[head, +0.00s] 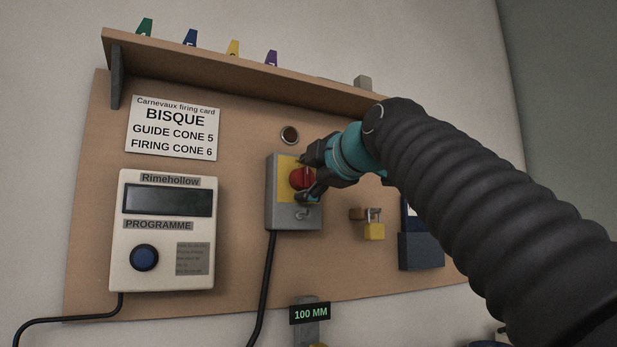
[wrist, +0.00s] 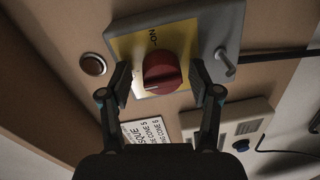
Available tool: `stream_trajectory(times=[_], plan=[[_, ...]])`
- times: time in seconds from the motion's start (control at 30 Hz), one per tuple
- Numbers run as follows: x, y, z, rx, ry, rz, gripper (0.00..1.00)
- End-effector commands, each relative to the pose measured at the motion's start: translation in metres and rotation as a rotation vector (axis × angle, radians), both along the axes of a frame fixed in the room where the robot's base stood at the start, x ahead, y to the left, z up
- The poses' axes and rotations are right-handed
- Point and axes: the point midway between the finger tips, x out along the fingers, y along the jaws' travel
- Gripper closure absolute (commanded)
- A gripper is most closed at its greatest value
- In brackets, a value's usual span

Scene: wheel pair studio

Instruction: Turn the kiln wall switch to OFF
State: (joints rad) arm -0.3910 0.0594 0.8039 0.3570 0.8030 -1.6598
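The kiln wall switch is a grey box (head: 282,214) with a yellow plate and a round red knob (head: 299,178), mounted on the wooden wall board. In the wrist view the red knob (wrist: 162,68) shows close up, with the word ON printed on the yellow plate (wrist: 128,46) beside it. A small pale mark shows near the knob's lower edge; I cannot tell surely which position it points to. My gripper (head: 309,178) is at the switch, its two fingers open on either side of the knob. In the wrist view gaps show between the fingertips and the knob.
A cream Rimehollow controller (head: 163,255) with a blue button hangs left of the switch. A firing card (head: 174,127) is above it, under a wooden shelf (head: 240,67). A brass padlock (head: 374,231) hangs at the right. A cable runs down from the switch box.

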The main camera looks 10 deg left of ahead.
Motion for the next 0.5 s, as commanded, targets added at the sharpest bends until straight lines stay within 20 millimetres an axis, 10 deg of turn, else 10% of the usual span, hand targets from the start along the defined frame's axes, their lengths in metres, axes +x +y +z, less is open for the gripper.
stream_trajectory(times=[0.5], plan=[[-0.015, -0.012, 0.001, -0.002, 0.0, -0.002, 0.33]])
